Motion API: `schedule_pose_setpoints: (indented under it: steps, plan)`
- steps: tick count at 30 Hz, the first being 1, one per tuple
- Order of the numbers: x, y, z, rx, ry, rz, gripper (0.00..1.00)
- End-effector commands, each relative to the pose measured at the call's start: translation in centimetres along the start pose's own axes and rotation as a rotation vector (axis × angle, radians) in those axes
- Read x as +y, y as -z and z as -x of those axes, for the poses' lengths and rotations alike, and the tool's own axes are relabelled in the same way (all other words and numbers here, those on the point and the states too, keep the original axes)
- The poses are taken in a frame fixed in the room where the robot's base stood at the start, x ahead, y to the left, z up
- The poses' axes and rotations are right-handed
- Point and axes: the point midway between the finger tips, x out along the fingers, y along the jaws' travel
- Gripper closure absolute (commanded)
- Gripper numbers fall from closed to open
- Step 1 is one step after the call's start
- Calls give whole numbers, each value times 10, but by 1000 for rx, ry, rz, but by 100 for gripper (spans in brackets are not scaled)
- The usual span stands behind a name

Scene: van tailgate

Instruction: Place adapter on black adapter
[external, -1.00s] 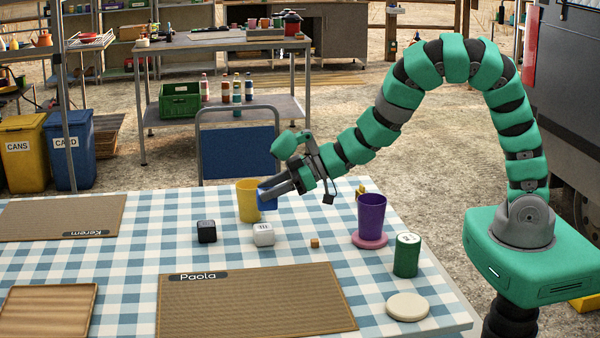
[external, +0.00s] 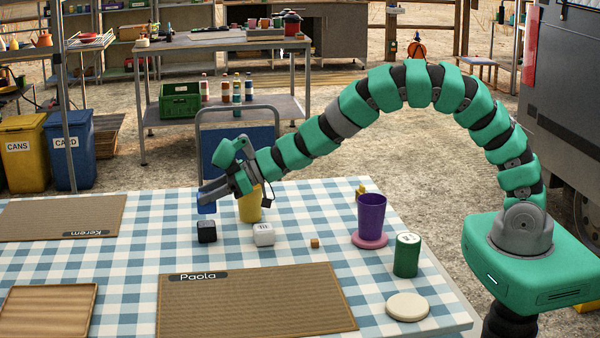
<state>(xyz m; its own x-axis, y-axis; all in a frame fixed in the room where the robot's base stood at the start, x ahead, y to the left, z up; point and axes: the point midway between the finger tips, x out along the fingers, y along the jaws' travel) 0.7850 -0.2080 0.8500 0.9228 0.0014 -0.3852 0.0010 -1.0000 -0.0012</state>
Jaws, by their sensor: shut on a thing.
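My gripper (external: 208,198) is shut on a blue adapter (external: 206,209), which shows mostly below the fingers. It holds the blue adapter just over the black adapter (external: 207,233), a dark cube on the checked tablecloth. A narrow gap seems to show between them, but I cannot tell the exact height or alignment from this view. A white adapter (external: 263,235) stands to the right of the black one. The fingers hide the upper part of the blue adapter.
A yellow cup (external: 249,209) stands behind the white adapter, partly hidden by my gripper. A purple cup (external: 371,214) on a pink coaster (external: 369,241), a green can (external: 407,254) and a small wooden cube (external: 315,243) stand to the right. Paola's mat (external: 255,302) lies in front.

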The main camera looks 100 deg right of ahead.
Motion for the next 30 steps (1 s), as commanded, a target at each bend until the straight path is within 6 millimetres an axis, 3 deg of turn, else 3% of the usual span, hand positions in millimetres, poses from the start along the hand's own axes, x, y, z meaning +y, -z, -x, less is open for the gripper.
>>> schedule_pose_setpoints:
  steps: [6,14,25,26,27,28,30]
  plan:
    - [3,-1,-8,0,-2,1,81]
    - [3,-30,-19,1,-1,1,81]
    - [2,-32,-20,2,0,0,81]
    - [2,-31,-20,2,0,0,51]
    - [2,-31,-20,2,-1,0,40]
    - [2,-31,-20,2,-1,0,35]
    - [2,-31,-20,2,0,0,35]
